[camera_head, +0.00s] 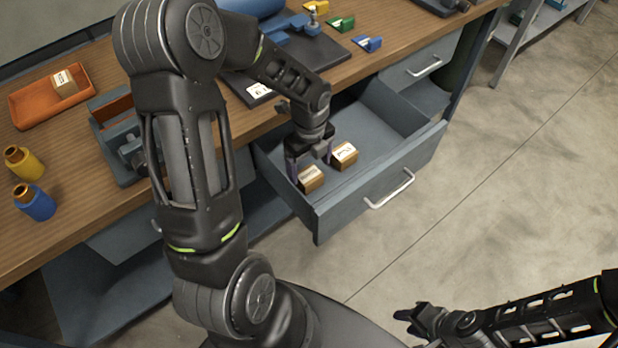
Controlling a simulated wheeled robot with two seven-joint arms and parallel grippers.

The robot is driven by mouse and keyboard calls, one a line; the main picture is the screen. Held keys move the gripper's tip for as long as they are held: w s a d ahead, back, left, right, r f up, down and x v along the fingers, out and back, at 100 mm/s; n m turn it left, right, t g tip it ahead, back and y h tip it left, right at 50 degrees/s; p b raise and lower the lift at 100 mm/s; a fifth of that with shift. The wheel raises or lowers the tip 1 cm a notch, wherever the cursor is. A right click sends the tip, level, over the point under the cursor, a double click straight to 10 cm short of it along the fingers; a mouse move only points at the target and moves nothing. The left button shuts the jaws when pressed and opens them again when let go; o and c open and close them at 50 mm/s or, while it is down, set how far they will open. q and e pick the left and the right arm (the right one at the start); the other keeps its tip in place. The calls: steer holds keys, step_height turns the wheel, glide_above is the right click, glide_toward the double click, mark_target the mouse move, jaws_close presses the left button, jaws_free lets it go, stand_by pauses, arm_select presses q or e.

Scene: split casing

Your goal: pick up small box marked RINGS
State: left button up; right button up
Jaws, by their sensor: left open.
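Two small brown boxes with pale labels lie in the open drawer (385,165): a nearer box (311,179) at its left front and a second box (344,154) just behind and to the right. The lettering on both is too small to read, so I cannot tell which is marked RINGS. My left gripper (309,163) points down into the drawer, open, its fingers at the nearer box. I cannot tell whether they touch it. My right gripper (402,322) is far from the drawer, over the floor at the lower right, and looks open and empty.
The drawer walls surround the boxes. On the wooden bench stand an orange tray (38,112) holding another small labelled box (64,82), a grey vise-like fixture (118,150), and yellow (28,165) and blue (36,204) bottles. The drawer's right part is empty.

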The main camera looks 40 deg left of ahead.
mark_target(309, 174)
arm_select(q)
step_height(309, 174, down, 5)
steer(key=shift+a+f, duration=0.1)
stand_by(0.4)
stand_by(0.4)
steer(key=c, duration=1.7)
steer(key=shift+c, duration=0.2)
step_height(309, 174, up, 10)
steer(key=shift+r, duration=0.1)
